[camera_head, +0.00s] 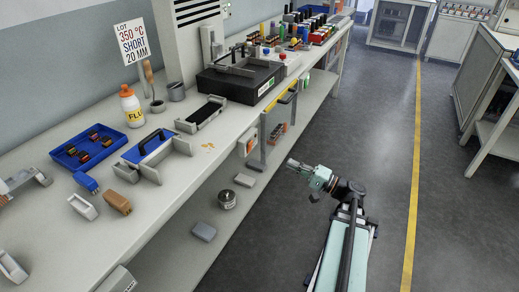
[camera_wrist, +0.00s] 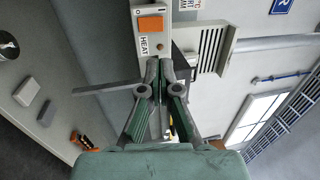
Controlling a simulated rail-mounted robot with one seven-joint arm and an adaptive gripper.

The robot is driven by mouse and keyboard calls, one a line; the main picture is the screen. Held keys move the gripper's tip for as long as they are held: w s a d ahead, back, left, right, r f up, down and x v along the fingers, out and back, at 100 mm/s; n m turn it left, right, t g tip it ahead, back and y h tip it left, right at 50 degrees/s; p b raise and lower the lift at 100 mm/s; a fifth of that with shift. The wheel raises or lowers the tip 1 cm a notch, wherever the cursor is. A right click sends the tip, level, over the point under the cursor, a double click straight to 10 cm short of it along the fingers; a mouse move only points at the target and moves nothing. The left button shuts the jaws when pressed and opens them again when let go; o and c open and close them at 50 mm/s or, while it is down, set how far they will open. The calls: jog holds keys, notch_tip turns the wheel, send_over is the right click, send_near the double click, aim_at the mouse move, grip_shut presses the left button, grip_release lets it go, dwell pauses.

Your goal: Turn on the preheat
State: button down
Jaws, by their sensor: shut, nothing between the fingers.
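A pale switch box with a HEAT label (camera_wrist: 144,46) and an orange switch (camera_wrist: 151,24) is at the top of the wrist view. In the head view, what looks like the same small box (camera_head: 247,141) is on the bench's front edge. I cannot tell which way the switch is set. My gripper (camera_head: 292,163) is over the floor in front of the bench, apart from the box, pointing towards the bench. In the wrist view my gripper (camera_wrist: 166,66) is shut and empty, its fingertips below and right of the orange switch in the picture.
The bench (camera_head: 218,148) runs along the wall, with a lower shelf holding a round tin (camera_head: 227,200) and grey blocks. A black plate unit (camera_head: 240,78), a flux bottle (camera_head: 131,106) and a blue tray (camera_head: 88,146) stand on top. The floor aisle right of the bench is clear.

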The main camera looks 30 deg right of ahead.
aim_at(251, 144)
jog(key=shift+w+a, duration=0.1)
jog(key=x, duration=1.3)
jog(key=shift+w+a+r+p, duration=0.1)
jog(key=shift+w+a+p, duration=0.15)
jog(key=shift+w+p, duration=0.1)
